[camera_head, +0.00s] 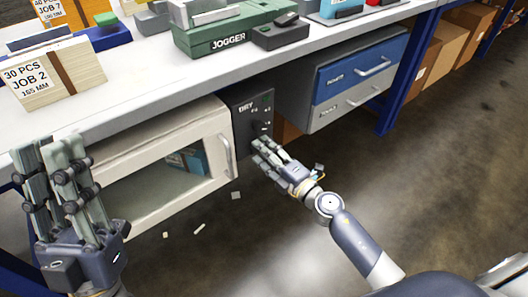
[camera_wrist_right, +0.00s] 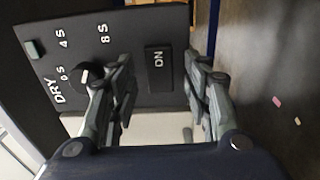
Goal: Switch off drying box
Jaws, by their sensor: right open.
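The drying box (camera_head: 140,210) is a cream cabinet with a windowed door and handle under the bench. Its dark control panel (camera_head: 240,104), marked DRY, is on its right; it also fills much of the right wrist view (camera_wrist_right: 130,40). There I see a black knob (camera_wrist_right: 88,74) with a white mark, labels 0 S, 4 S and 8 S, and a dark rectangular ON button (camera_wrist_right: 158,69). My right gripper (camera_head: 262,146) is open and empty before the panel, its fingers (camera_wrist_right: 160,82) either side of the ON button. Contact is unclear. My left gripper (camera_head: 48,150) looks open and empty.
The bench top (camera_head: 150,95) overhangs the box and carries a paper stack (camera_head: 50,75) and a green jogger (camera_head: 225,35). A drawer unit (camera_head: 355,75) hangs right of the panel. Scraps (camera_head: 199,229) lie on the floor, otherwise clear in front.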

